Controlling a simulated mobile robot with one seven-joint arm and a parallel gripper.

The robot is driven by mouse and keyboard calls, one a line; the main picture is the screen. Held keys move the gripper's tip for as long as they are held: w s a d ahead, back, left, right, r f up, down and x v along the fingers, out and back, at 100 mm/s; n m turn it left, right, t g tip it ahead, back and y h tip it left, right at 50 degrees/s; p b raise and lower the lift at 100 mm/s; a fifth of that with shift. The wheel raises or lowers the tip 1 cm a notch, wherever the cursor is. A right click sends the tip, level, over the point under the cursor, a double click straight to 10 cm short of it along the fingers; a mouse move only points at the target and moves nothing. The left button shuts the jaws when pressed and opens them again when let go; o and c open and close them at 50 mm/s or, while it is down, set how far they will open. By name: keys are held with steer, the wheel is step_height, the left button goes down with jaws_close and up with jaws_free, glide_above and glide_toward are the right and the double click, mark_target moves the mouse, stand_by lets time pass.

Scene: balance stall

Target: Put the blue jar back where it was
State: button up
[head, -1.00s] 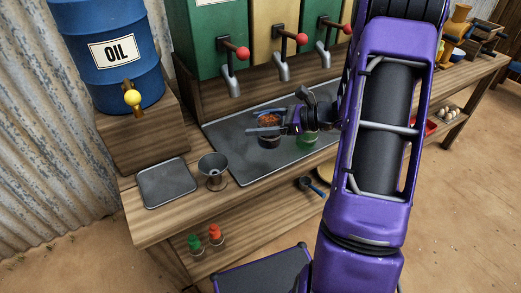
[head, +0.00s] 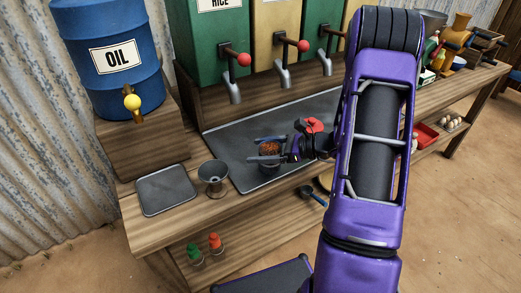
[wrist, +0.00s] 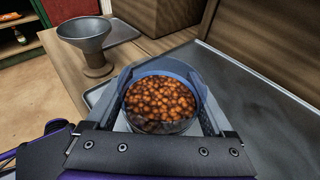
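The blue jar (head: 270,166) is clear-walled with a blue rim and is full of round brown beans. In the wrist view the jar (wrist: 160,127) sits upright between both fingers. My gripper (head: 258,150) is shut on it, one finger on each side, near the front edge of the large grey metal tray (head: 232,140). I cannot tell whether the jar's bottom touches anything. The gripper (wrist: 162,74) also shows in the wrist view, with its fingers against the jar's sides.
A metal funnel cup (head: 213,178) and a small grey tray (head: 166,190) stand left on the wooden bench. Dispensers with red-knobbed levers (head: 243,60) rise behind, beside a blue oil barrel (head: 118,58). A red thing (head: 314,125) shows behind my gripper. A blue scoop (head: 312,192) lies lower down.

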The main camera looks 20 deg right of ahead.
steer(key=shift+o, duration=0.6)
steer(key=shift+r, duration=0.2)
steer(key=shift+s+d+r, duration=0.1)
steer(key=shift+d, duration=0.1)
steer(key=p+v, duration=0.1)
steer(key=v, duration=1)
steer(key=shift+s+d, duration=0.15)
steer(key=shift+r, duration=0.15)
